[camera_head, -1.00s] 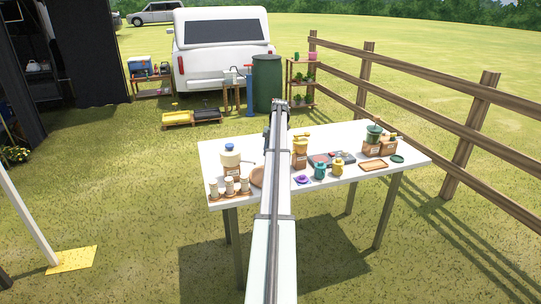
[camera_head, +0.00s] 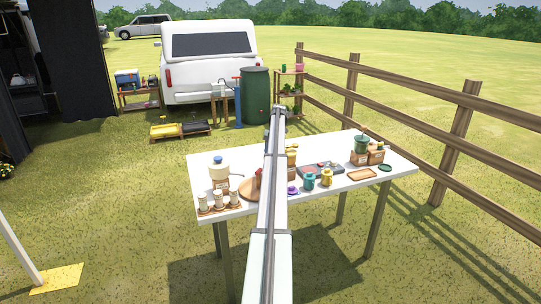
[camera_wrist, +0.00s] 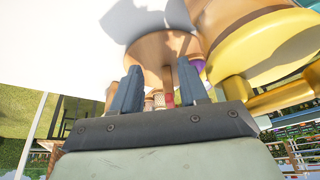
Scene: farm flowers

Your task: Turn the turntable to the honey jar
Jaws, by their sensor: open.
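The turntable (camera_head: 246,191) is a round wooden disc on the white table, partly hidden behind my arm in the head view. A small red piece (camera_head: 258,178) shows at its right side. In the wrist view the turntable (camera_wrist: 150,45) lies just beyond my fingertips. My gripper (camera_wrist: 160,88) is open, with a slim red and tan piece (camera_wrist: 168,84) visible between its fingers; contact cannot be told. An amber jar with a yellow lid (camera_head: 292,154), seemingly the honey jar, stands right of the turntable, half hidden by my arm. A large yellow-rimmed object (camera_wrist: 265,45) looms right of my fingers.
On the white table (camera_head: 330,192), a jug with a blue cap (camera_head: 218,167) and a rack of small jars (camera_head: 219,203) stand left.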

